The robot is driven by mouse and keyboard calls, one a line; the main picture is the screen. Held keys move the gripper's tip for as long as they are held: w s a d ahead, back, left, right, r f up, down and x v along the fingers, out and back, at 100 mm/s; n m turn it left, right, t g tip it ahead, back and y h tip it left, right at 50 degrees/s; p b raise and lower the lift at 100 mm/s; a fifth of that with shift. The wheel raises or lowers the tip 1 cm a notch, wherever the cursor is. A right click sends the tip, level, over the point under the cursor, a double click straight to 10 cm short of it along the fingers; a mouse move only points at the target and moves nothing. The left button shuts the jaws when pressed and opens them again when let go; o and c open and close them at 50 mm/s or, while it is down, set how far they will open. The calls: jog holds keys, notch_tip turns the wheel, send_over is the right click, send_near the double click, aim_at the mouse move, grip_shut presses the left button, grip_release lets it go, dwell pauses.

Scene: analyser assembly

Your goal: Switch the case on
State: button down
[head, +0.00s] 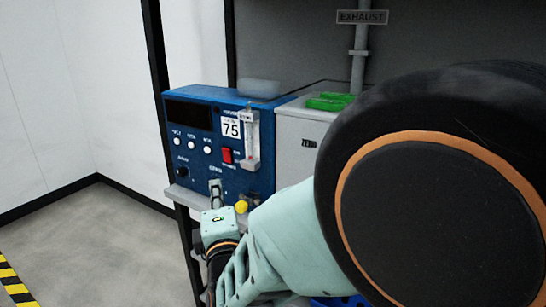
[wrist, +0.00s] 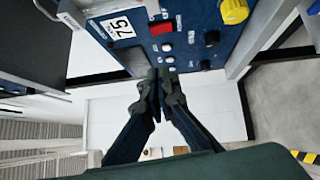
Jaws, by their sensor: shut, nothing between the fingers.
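The blue case (head: 262,190) stands on a shelf in the head view, with its front panel facing out. It carries a dark display (head: 189,116), a row of white buttons (head: 191,145) and a red switch (head: 226,155) under a "75" label. In the wrist view the panel is turned, with the red switch (wrist: 161,28) above the white buttons (wrist: 171,59).
A yellow knob (head: 241,207) sits low on the case and a flow tube (head: 252,140) on its right. A grey unit (head: 297,135) marked "ZERO" stands to the right, partly hidden by my arm. Floor to the left is clear.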

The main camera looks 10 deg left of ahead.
jog(key=b, duration=0.2)
send_near(223, 150)
jog(key=w+a, duration=0.1)
jog(key=a, duration=0.3)
jog(key=shift+w+d+r+b, duration=0.1)
jog(key=shift+w+d+b, duration=0.2)
jog(key=shift+w, duration=0.85)
jog(key=shift+w+d+b, duration=0.1)
jog(key=shift+w+d, duration=0.3)
jog(key=shift+w, duration=0.75)
jog(key=shift+w+d+r, duration=0.15)
jog(key=shift+w+r, duration=0.05)
jog(key=shift+w, duration=0.1)
jog(key=shift+s, duration=0.1)
